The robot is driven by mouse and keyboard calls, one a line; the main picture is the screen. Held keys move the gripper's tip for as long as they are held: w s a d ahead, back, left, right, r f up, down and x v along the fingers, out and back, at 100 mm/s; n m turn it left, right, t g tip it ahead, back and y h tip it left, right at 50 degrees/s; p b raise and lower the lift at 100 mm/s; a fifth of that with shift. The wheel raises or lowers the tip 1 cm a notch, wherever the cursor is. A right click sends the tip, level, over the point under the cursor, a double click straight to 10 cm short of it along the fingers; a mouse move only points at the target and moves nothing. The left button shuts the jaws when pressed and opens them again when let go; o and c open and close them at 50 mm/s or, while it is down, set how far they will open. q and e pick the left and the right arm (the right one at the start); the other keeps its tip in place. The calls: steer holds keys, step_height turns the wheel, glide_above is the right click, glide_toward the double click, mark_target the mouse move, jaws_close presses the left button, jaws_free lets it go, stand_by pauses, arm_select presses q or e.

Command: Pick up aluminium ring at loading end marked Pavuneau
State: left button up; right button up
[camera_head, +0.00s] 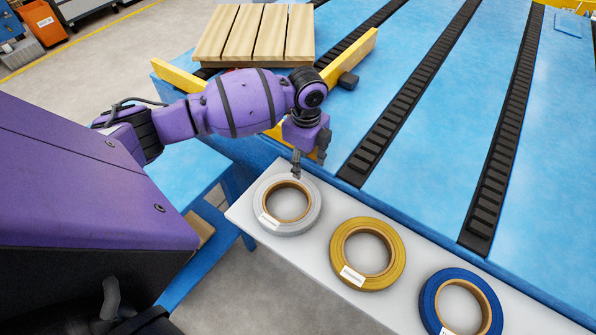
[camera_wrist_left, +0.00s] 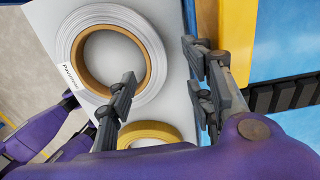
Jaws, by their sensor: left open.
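The aluminium ring (camera_head: 303,219) is a silver-grey coil with a brown inner core, lying flat at the left end of a light grey shelf. A white label (camera_head: 270,221) sits on its near-left side. In the left wrist view the ring (camera_wrist_left: 157,68) fills the upper left, and its label reads like "Pavuneau". My left gripper (camera_head: 297,160) is open and points down at the ring's far edge. In the left wrist view the open fingers (camera_wrist_left: 162,88) straddle the ring's rim, one finger over the core side, the other beyond the outer edge. My right gripper is out of view.
A yellow ring (camera_head: 394,248) and a blue ring (camera_head: 492,304) lie farther right on the shelf (camera_head: 318,255). Behind is a blue conveyor bed (camera_head: 430,130) with black roller strips. A wooden pallet (camera_head: 255,32) and yellow bars stand at the back left.

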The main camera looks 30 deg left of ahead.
mark_target(302, 182)
arm_select(q)
steer(key=shift+s+f, duration=0.2)
steer(key=shift+f, duration=0.45)
steer(key=shift+s+f, duration=0.15)
steer(key=shift+f, duration=0.45)
step_height(302, 182, down, 4)
steer(key=shift+s+a+f, duration=0.1)
steer(key=shift+f, duration=0.45)
jaws_close()
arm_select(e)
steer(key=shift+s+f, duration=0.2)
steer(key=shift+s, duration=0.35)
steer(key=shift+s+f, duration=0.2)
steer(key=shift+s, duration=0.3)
arm_select(q)
steer(key=shift+r, duration=0.1)
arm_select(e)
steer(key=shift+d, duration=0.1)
